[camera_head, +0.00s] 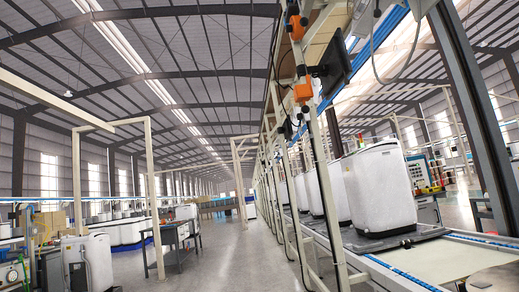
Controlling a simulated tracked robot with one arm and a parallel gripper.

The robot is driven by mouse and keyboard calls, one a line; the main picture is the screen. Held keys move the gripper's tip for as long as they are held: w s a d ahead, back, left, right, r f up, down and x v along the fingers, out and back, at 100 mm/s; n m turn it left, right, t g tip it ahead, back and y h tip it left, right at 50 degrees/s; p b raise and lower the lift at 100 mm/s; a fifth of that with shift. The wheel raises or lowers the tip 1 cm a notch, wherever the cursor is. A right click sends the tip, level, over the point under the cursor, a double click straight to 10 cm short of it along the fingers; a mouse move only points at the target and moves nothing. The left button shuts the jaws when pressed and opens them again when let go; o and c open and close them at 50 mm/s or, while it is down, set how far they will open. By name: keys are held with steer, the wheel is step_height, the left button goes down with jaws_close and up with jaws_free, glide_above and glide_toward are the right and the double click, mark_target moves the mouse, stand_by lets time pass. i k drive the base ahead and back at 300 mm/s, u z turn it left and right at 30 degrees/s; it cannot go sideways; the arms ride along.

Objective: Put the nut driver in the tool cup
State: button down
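I do not see a nut driver or a tool cup in the head camera view. My gripper does not show in it either. The view looks along a large factory hall and up toward its roof, slightly tilted.
A conveyor line (440,260) with white washer-like machines (376,188) runs along the right, beside a beige post frame (322,190) with orange boxes (303,91). A dark workbench (178,238) and more white units (88,262) stand at left. The grey floor (225,265) between is clear.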

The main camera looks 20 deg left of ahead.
mark_target(303, 98)
steer(key=u, duration=0.15)
steer(key=i, duration=2.65)
steer(key=z, duration=0.5)
